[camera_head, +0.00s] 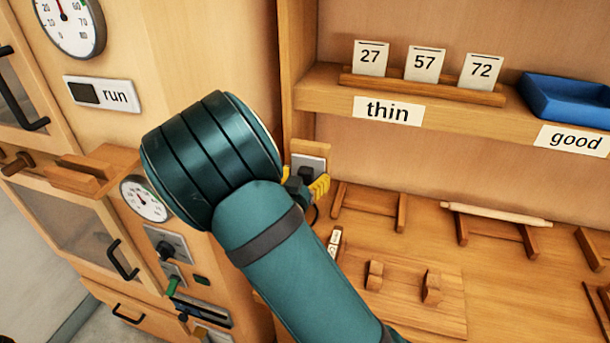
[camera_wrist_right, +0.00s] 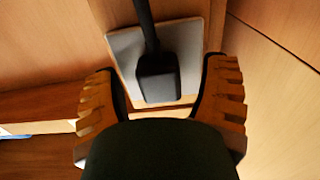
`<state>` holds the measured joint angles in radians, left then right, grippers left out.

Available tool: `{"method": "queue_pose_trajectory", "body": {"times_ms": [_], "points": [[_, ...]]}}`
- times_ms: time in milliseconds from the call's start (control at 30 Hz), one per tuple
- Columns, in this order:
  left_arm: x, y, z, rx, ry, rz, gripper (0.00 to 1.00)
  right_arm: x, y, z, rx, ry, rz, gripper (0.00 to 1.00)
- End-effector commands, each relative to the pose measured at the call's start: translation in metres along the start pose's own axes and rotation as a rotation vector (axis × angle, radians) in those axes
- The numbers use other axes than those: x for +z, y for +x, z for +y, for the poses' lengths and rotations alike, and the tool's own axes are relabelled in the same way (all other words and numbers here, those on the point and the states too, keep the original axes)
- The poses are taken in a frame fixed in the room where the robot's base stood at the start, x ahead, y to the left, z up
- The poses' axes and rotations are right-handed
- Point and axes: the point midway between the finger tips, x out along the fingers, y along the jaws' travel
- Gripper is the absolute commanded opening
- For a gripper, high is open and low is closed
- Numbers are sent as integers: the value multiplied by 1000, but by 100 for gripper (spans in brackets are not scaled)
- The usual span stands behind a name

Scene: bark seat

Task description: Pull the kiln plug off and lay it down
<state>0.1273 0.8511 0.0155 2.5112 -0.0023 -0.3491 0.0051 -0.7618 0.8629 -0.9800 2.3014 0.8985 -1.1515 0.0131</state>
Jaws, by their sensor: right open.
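The kiln plug (camera_head: 306,174) is a black block against a pale grey socket plate (camera_head: 312,162) on the wooden upright. In the right wrist view the plug (camera_wrist_right: 157,80) sits over the plate (camera_wrist_right: 190,42), with its thick black cord running to the top edge. My right gripper (camera_head: 305,187) is at the plug, partly hidden behind my own teal wrist in the head view. In the wrist view its ribbed tan fingers (camera_wrist_right: 160,104) are spread apart, one on each side of the plug, with visible gaps. My left gripper is not in view.
A wooden bench (camera_head: 385,235) with several small wooden stands lies below right. A shelf (camera_head: 330,92) with number cards and a blue tray (camera_head: 568,98) is above it. A cabinet front with dials, switches and handles (camera_head: 122,258) is at left.

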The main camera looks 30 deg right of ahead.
Motion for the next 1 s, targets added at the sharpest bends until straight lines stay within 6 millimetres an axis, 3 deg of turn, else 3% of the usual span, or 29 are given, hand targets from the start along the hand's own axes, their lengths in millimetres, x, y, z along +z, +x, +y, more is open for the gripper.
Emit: {"method": "queue_pose_trajectory", "body": {"times_ms": [267,467,1000], "points": [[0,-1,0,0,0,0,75,0,0,0,0,0,0,71],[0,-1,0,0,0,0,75,0,0,0,0,0,0,1],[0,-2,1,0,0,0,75,-1,-8,0,-1,0,1,0]]}}
